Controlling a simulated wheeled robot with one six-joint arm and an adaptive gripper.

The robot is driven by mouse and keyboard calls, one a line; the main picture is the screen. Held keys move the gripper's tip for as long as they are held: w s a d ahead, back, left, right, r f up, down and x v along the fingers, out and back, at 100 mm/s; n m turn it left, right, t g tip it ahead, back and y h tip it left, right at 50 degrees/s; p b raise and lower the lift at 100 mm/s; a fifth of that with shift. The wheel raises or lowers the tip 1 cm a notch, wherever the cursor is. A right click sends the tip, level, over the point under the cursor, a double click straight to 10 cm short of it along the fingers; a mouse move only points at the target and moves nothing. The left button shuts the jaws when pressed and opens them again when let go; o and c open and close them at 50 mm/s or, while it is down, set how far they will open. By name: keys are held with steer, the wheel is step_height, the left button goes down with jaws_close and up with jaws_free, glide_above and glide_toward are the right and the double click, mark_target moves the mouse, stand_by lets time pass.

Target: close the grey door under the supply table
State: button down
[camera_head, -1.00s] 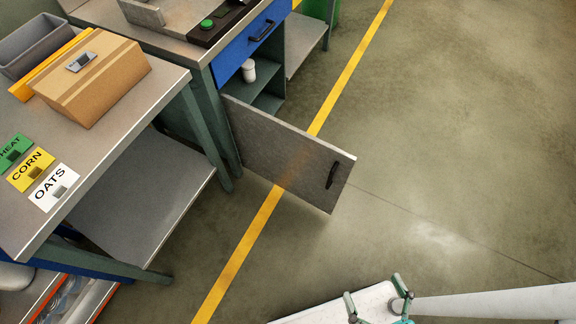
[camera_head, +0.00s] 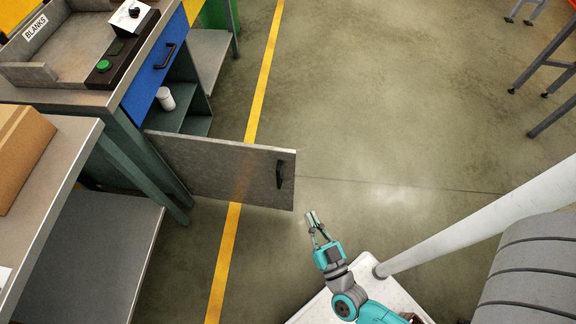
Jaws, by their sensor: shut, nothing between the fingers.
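The grey door (camera_head: 215,168) stands wide open, swung out from the cabinet under the supply table (camera_head: 62,90) across the yellow floor line. Its black handle (camera_head: 280,174) is near the free edge, on the face toward me. My gripper (camera_head: 314,220) is shut and empty, just below and right of the door's free edge in the picture, apart from it. The open cabinet (camera_head: 188,112) shows a green interior with a white container (camera_head: 165,98) inside.
A blue drawer (camera_head: 158,62) with a black handle sits shut above the opening. A nearer table (camera_head: 62,160) with a cardboard box (camera_head: 22,150) stands at left. Clear floor (camera_head: 380,110) lies right of the door. Dark table legs (camera_head: 540,80) stand at upper right.

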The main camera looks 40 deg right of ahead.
steer(key=w+d+f+m+g+h, duration=0.1)
steer(key=w+f+m+g+h, duration=0.3)
steer(key=w+f, duration=0.45)
steer(key=m+g+h, duration=0.1)
steer(key=g+h, duration=0.2)
steer(key=h, duration=0.1)
glide_toward(289, 159)
steer(key=x, duration=0.7)
steer(key=shift+d+f, duration=0.15)
